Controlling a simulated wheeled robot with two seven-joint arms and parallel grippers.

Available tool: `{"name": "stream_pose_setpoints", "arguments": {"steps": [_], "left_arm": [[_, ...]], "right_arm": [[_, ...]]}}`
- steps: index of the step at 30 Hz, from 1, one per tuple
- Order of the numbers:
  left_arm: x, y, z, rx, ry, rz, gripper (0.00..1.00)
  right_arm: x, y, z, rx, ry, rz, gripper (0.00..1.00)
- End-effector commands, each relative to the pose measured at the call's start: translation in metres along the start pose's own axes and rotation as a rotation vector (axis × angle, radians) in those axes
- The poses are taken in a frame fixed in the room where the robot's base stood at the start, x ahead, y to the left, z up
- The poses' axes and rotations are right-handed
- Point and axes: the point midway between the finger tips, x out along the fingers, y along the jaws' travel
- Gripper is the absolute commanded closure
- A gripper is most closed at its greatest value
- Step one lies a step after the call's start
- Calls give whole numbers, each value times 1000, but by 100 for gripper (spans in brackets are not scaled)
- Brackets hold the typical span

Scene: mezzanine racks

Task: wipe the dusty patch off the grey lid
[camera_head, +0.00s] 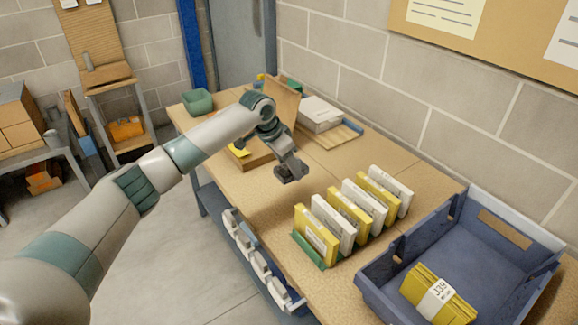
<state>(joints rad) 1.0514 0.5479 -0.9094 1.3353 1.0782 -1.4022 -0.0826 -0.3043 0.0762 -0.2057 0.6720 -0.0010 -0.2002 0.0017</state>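My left arm reaches in from the left over the wooden table. Its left gripper (291,173) points down above the table's middle, behind the row of upright packets; whether its dark fingers are open or shut is unclear. A pale grey, flat-topped box (320,112) lies at the back of the table by the wall. I cannot tell whether its top is the grey lid, and no dusty patch can be made out. A small yellow item (240,151) lies beside my forearm, partly hidden. My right gripper is not in view.
A row of yellow and white packets (348,214) stands in a green holder. A blue crate (377,277) with a yellow bundle (438,297) is at the right. A green bin (197,101) stands at the far left table corner. The table (415,172) is bare beside the wall.

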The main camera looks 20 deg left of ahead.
Motion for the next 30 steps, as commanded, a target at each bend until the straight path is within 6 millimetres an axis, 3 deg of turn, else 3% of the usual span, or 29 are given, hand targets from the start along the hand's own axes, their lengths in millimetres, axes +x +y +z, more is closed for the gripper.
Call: {"name": "stream_pose_setpoints", "arguments": {"steps": [2,14,23,30], "left_arm": [[0,0,0,0,0,0,68],[-10,14,3,-33,1,-16,68],[-51,67,25,-188,2,-82,68],[-97,118,66,-394,2,-169,68]], "right_arm": [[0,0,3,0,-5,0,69],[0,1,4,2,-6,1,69],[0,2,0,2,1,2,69],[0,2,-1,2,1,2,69]]}}
